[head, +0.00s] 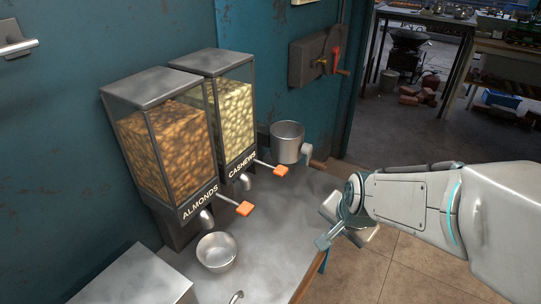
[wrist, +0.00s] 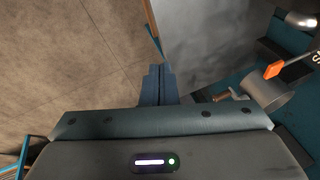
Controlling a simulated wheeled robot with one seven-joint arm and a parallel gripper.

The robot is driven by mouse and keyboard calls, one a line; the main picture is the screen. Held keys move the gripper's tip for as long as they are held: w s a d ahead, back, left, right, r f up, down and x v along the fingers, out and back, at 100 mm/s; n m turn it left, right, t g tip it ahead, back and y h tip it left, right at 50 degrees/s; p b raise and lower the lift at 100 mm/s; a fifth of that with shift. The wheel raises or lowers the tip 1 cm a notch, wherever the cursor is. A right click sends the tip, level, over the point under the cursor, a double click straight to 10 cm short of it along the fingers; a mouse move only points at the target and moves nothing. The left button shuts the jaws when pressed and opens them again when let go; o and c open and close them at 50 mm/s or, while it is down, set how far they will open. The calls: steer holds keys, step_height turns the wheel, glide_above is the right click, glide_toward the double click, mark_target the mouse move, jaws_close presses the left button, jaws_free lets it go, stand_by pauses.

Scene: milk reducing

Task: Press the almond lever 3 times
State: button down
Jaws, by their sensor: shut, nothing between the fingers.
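The almond dispenser (head: 165,150) stands against the teal wall, with a glass front full of brown nuts and an ALMONDS label. Its lever, a thin rod with an orange tip (head: 245,208), sticks out to the right over the counter. A small metal bowl (head: 216,252) sits below its spout. My gripper (head: 322,242) is at the counter's right edge, to the right of the almond lever and apart from it. In the wrist view its fingers (wrist: 157,84) are together and empty.
The cashew dispenser (head: 236,115) stands beside the almonds; its orange lever tip (head: 281,170) is near a metal grinder cup (head: 287,142). A metal box (head: 135,280) is at front left. The counter (head: 275,235) between bowl and gripper is mostly clear. Tiled floor (head: 400,262) lies right.

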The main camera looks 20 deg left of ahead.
steer(key=w+a+r+m+y+p, duration=0.1)
steer(key=a+r+m+y+p, duration=0.15)
steer(key=a, duration=0.35)
steer(key=w+a+r+m+y+p, duration=0.1)
steer(key=w+a+r+m+p, duration=0.2)
steer(key=a, duration=0.4)
step_height(320, 180, up, 4)
steer(key=m+t+y+p, duration=0.1)
steer(key=m+y+p, duration=0.1)
steer(key=m+p, duration=0.35)
glide_above(248, 210)
steer(key=shift+n, duration=0.3)
steer(key=shift+f, duration=0.1)
step_height(248, 210, down, 9)
steer(key=b, duration=0.7)
steer(key=shift+f+b, duration=0.25)
steer(key=shift+b, duration=0.1)
